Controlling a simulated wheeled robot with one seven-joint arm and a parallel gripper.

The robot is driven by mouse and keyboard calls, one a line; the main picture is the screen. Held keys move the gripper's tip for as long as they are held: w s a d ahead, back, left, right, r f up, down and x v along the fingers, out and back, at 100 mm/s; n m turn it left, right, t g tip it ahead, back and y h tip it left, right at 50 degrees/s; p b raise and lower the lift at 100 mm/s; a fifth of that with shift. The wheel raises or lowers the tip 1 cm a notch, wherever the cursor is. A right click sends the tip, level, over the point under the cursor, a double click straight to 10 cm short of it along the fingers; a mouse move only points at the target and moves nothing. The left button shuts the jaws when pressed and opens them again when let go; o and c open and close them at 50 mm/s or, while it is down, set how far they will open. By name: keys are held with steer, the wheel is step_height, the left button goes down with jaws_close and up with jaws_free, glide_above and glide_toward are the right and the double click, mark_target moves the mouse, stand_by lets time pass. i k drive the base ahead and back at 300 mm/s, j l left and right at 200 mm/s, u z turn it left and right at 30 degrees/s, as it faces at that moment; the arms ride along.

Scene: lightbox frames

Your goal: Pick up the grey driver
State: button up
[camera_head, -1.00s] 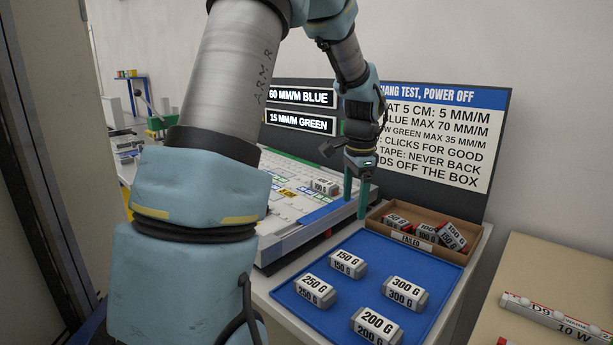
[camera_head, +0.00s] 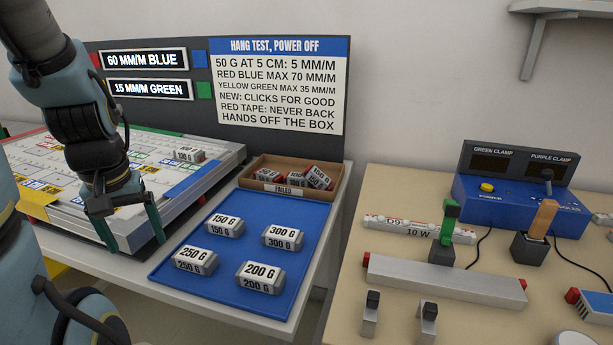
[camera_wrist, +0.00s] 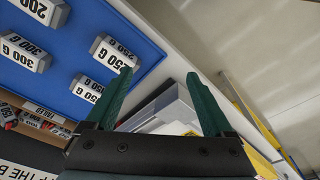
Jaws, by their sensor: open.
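Nothing in view is marked as a driver, so I cannot tell for sure which thing is the grey driver. A long grey bar (camera_head: 445,282) with red ends lies on the beige table at right. Grey labelled blocks, 150 G (camera_head: 225,226), 250 G (camera_head: 194,262), 300 G (camera_head: 283,237) and 200 G (camera_head: 260,277), sit on the blue mat. My gripper (camera_head: 130,228) is open and empty, left of the mat, far from the bar. Its green fingers also show in the wrist view (camera_wrist: 160,88).
A light panel (camera_head: 200,180) lies behind my gripper. On the beige table (camera_head: 385,318) stand a blue clamp unit (camera_head: 520,208), green and orange clamps, and small posts. A gap separates the tables.

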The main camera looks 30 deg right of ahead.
mark_target(312, 174)
steer(key=k+u, duration=0.4)
steer(key=k, duration=0.65)
steer(key=k+l+u, duration=0.15)
steer(key=l, duration=0.2)
steer(key=k+l+u, duration=0.15)
steer(key=l, duration=0.15)
steer(key=k+l+u, duration=0.1)
steer(key=l, duration=0.2)
steer(key=k+l+u, duration=0.1)
steer(key=l+u, duration=0.15)
steer(key=l, duration=0.85)
